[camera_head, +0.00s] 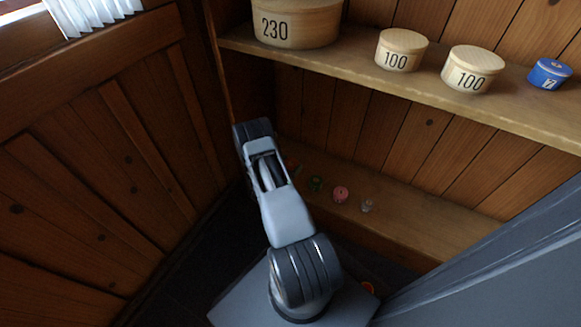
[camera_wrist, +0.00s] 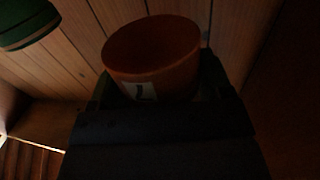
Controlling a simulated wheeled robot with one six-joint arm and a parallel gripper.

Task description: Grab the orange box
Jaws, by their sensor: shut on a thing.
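The orange box (camera_wrist: 150,48) is a round, dark orange tub with a pale label bearing a dark mark. It sits in the upper middle of the wrist view, between the dark fingers of my gripper (camera_wrist: 156,88). My gripper is shut on it, and the fingers hide its lower part. In the head view my own arm hides the gripper, which is down by the lower shelf. I cannot tell whether the box still touches the shelf.
A dark green round thing (camera_wrist: 27,24) is left of the box. The upper shelf (camera_head: 350,66) overhangs, with several round boxes. A wooden panel wall (camera_head: 90,170) stands left.

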